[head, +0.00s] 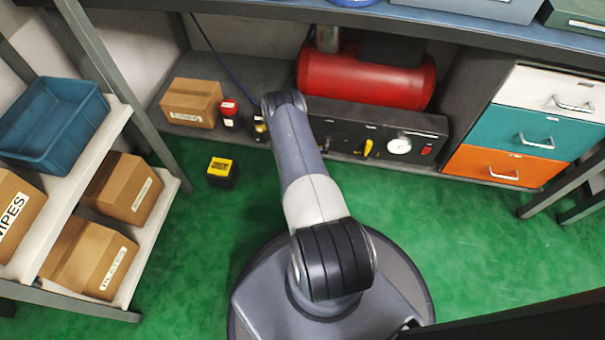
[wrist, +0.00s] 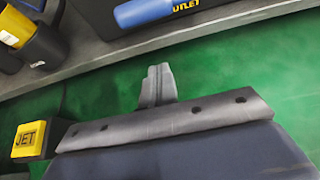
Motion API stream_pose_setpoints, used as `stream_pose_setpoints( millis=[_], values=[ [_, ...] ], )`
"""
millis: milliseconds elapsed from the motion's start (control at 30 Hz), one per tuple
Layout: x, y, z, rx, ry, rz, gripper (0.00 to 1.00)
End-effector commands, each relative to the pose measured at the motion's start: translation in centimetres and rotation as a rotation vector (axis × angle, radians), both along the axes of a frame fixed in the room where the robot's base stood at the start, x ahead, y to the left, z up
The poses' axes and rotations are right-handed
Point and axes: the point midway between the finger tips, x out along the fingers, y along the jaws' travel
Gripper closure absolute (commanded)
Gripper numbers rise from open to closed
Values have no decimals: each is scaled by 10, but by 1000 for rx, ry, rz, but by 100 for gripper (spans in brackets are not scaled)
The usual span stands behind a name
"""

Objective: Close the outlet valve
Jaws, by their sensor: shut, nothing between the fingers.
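The outlet valve shows at the top edge of the wrist view as a blue lever handle (wrist: 145,11) lying nearly level, its left end rounded. A yellow label beside it, partly cut off, reads "UTLET". My gripper (wrist: 159,72) is shut and empty, with green floor behind its fingers. It is apart from the handle, which appears above it in the picture. In the head view my arm hides the gripper, and I cannot clearly make out the blue handle there. A yellow lever (head: 368,147) stands upright on the black panel (head: 345,125) below the red tank (head: 365,80).
A gauge (head: 400,145) and red switch (head: 426,150) are on the panel. A yellow-and-black box marked JET (wrist: 36,140) stands on the floor, left of my gripper. Small containers (head: 229,113) and a carton (head: 191,102) sit left of the panel. The shelf edge (wrist: 150,43) crosses above my fingers.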

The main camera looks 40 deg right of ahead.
Motion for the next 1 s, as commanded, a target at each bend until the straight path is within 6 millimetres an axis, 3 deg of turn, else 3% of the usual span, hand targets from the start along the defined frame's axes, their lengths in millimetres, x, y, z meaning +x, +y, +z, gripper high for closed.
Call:
stream_pose_setpoints(
  millis=[167, 200, 300, 500, 1000],
  values=[
    [23, -27, -22, -1, -4, -2, 100],
    [23, -26, -9, -1, -2, 0, 100],
    [23, -27, 4, 0, -1, 1, 100],
    [24, -28, 19, 0, 0, 1, 100],
    [24, -27, 23, 0, 1, 1, 100]
  ],
)
